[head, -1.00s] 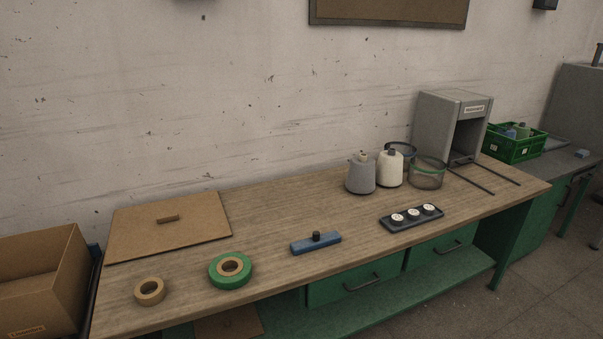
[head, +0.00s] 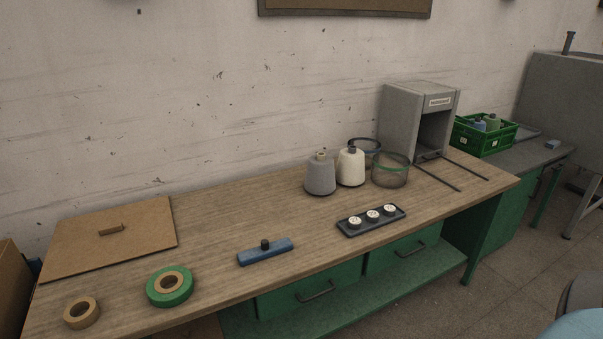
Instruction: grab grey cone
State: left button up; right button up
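The grey cone (head: 320,177) stands upright on the wooden workbench (head: 225,226), toward its back right. A white cone (head: 351,168) stands close beside it on the right. Neither of my grippers shows in the head view, so the grey cone stands free with nothing holding it.
In front lie a black tray (head: 345,229) with white pieces, a blue block (head: 265,252), green tape (head: 155,289) and a brown board (head: 75,240).

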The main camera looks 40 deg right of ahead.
aim_at(319, 176)
jog(key=l+u, duration=0.2)
jog(key=l, duration=0.3)
jog(key=k+l+u, duration=0.2)
jog(key=l, duration=0.3)
jog(key=k+l+u, duration=0.1)
jog(key=l, duration=0.45)
jog(key=k+l, duration=0.1)
jog(key=l, duration=0.45)
jog(key=u, duration=0.05)
